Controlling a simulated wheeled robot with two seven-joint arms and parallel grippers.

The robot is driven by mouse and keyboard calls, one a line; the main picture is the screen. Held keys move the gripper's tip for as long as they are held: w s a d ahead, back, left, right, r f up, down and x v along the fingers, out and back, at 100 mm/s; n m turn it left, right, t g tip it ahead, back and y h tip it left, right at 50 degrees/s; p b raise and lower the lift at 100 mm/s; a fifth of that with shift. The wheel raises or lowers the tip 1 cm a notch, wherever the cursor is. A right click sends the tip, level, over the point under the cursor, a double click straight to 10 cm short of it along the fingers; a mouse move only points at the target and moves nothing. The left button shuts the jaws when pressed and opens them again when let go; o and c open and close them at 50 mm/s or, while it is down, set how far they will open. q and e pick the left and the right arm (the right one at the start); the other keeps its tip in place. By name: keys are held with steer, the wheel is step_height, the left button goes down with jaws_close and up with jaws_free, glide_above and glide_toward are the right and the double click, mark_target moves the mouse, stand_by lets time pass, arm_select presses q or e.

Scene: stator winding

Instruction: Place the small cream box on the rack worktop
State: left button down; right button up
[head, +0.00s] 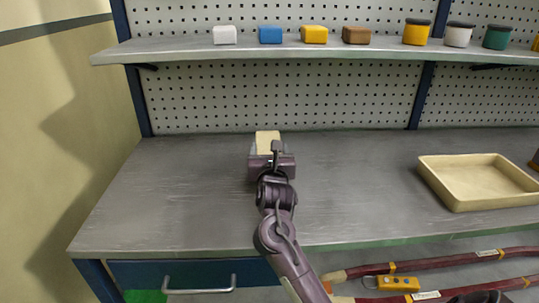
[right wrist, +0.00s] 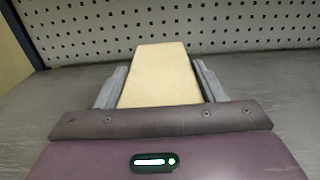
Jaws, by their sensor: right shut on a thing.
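The small cream box (head: 267,139) is over the left-middle part of the grey rack worktop (head: 200,200), in front of the pegboard. My right gripper (head: 268,147) is shut on it, its arm reaching in from the bottom. In the right wrist view the cream box (right wrist: 158,75) lies between the two grey fingers (right wrist: 158,85), which press on its sides. Whether the box's underside touches the worktop is hidden. My left gripper is not in view.
A shelf (head: 180,49) above holds several small coloured boxes and lidded jars. A cream tray (head: 465,200) stands on the worktop at the right. The worktop around the gripper is clear. A drawer (head: 200,278) and red hoses (head: 440,264) are below the front edge.

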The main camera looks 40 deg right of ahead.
steer(key=shift+f, duration=0.65)
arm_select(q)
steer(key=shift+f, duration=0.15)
arm_select(e)
steer(key=o, duration=0.8)
steer(key=shift+f, duration=0.1)
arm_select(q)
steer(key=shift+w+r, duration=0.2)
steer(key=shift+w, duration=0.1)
arm_select(e)
steer(key=o, duration=0.4)
steer(key=shift+c, duration=0.2)
